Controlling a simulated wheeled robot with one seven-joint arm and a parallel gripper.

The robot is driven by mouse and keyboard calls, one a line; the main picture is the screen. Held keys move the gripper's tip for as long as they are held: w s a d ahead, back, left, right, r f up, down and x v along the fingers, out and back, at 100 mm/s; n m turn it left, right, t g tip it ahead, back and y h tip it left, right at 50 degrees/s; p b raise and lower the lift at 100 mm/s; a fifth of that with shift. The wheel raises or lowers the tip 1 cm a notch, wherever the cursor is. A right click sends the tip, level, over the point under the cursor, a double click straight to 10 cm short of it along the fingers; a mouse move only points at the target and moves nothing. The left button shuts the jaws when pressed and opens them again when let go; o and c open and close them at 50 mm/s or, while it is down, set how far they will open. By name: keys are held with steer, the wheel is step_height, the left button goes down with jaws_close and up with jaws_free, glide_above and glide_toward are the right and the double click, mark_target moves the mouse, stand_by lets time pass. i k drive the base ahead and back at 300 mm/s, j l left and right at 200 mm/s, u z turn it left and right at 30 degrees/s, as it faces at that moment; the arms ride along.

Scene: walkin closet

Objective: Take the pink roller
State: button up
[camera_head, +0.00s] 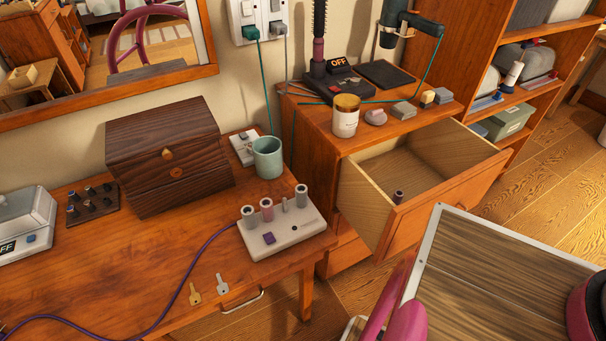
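I cannot make out my gripper in this view.
A green mug (268,158) stands behind the base and a dark wooden box (168,157) is at the back left. A wood-topped panel (500,285) and magenta parts (408,322) fill the lower right.

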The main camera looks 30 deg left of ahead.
mark_target(267, 211)
steer(key=u, duration=2.1)
steer(key=k+j+z, duration=0.1)
steer(key=j+z, duration=0.15)
steer(key=j, duration=0.15)
steer(key=k+j+z, duration=0.25)
steer(key=j, duration=0.15)
steer(key=j+z, duration=0.2)
steer(key=j, duration=0.2)
